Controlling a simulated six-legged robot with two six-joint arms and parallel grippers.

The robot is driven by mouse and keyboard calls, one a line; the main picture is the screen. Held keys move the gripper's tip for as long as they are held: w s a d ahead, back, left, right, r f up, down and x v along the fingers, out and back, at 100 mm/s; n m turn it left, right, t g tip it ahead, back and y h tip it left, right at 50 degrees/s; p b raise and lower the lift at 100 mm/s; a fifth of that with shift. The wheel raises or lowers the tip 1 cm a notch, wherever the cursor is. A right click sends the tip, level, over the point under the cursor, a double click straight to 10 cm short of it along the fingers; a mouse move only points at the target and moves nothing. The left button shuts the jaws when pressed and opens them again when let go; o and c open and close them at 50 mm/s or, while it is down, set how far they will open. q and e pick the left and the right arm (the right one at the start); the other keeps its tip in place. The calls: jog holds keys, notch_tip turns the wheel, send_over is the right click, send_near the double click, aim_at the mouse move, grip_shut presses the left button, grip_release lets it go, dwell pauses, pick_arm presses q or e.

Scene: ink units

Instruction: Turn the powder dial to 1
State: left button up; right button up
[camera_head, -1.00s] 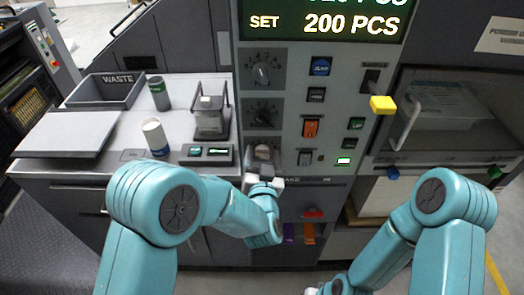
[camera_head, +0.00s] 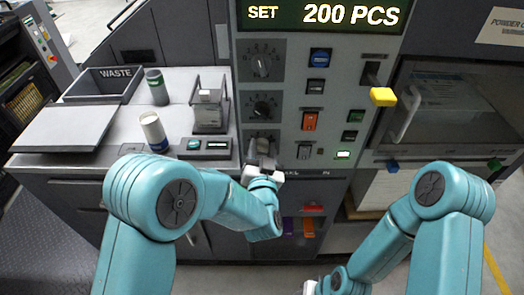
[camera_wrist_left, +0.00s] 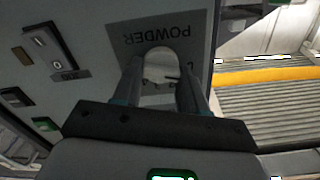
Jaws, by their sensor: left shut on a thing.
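The powder dial (camera_wrist_left: 160,63) is a pale round knob under the upside-down word POWDER in the left wrist view. In the head view it is the lowest of three stacked dials on the grey panel, mostly hidden by my left gripper (camera_head: 263,160). My left gripper, also in the left wrist view (camera_wrist_left: 160,75), is shut on the dial, one finger on each side. The dial's pointer and setting cannot be read. My right arm is at the lower right of the head view, its hand end cut off by the bottom edge.
Two other dials, the upper (camera_head: 262,64) and the middle (camera_head: 263,108), sit above. A column of switches, with an orange one (camera_head: 310,121), is to the right. A yellow-handled lever (camera_head: 382,96) juts out.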

pick_arm(q)
jog(key=m+b, duration=0.1)
jog(key=m, duration=0.1)
jog(key=shift+m+b, duration=0.3)
jog(key=shift+b, duration=0.1)
jog(key=shift+d+m+b, duration=0.1)
jog(key=shift+m+b, duration=0.4)
jog(key=shift+m, duration=0.6)
jog(key=o, duration=1.1)
jog(key=shift+c, duration=0.2)
